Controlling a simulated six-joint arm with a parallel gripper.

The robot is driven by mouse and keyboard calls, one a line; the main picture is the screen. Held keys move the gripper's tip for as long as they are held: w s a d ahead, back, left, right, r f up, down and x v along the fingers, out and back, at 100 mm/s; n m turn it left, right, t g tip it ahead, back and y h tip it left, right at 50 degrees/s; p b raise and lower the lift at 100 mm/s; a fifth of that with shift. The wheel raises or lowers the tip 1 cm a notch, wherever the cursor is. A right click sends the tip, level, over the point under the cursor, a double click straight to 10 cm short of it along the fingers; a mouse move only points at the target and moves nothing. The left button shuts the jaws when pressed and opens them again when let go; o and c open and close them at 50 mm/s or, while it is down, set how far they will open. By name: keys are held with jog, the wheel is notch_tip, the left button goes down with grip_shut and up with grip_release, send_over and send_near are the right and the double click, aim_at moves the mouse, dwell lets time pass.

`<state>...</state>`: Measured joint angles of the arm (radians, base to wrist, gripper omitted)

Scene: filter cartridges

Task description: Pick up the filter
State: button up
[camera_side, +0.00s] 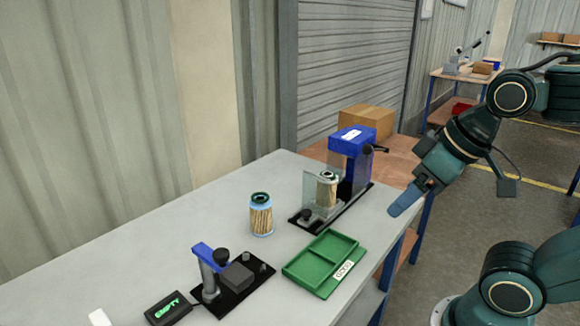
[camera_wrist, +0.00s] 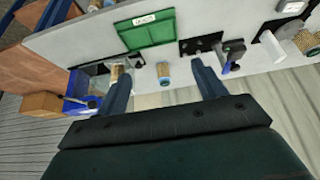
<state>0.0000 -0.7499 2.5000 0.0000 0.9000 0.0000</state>
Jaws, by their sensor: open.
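A filter (camera_side: 261,215) with pleated tan sides and a dark green and light blue top stands upright on the grey bench. It also shows in the wrist view (camera_wrist: 163,74), between my fingers in the picture. A second filter (camera_side: 326,191) stands in the blue fixture (camera_side: 352,142), behind a clear panel; in the wrist view it is partly hidden near one finger (camera_wrist: 114,73). My gripper (camera_side: 405,199) is open and empty, off the right edge of the bench, pointing down-left, apart from both filters.
A green tray marked GOOD (camera_side: 296,264) lies empty at the bench's front edge. A black-based stand with a blue arm (camera_side: 222,270) and a display reading EMPTY (camera_side: 167,308) are nearby. More filters (camera_wrist: 305,40) show at right in the wrist view. A cardboard box (camera_side: 366,120) stands behind.

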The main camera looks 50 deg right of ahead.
jog(key=w+d+r+m+h, duration=0.1)
jog(key=w+d+m, duration=0.1)
jog(key=w+d, duration=0.35)
jog(key=w+d+r+m, duration=0.1)
jog(key=w+d, duration=0.1)
jog(key=w, duration=0.6)
jog(key=w+d+f+m+g+h, duration=0.1)
jog(key=w+d+f+m, duration=0.2)
jog(key=w+d, duration=0.9)
notch_tip(320, 180, down, 3)
jog(key=shift+w+d+f+m+g+h, duration=0.15)
jog(key=shift+d+m+g+h, duration=0.15)
jog(key=shift+d+m+g, duration=0.15)
jog(key=shift+f, duration=0.1)
send_over(328, 173)
jog(key=s+a, duration=0.1)
jog(key=s, duration=0.1)
jog(key=shift+w+a+f, duration=0.1)
jog(key=shift+f, duration=1.85)
jog(key=shift+w+f, duration=0.1)
jog(key=shift+f, duration=1.8)
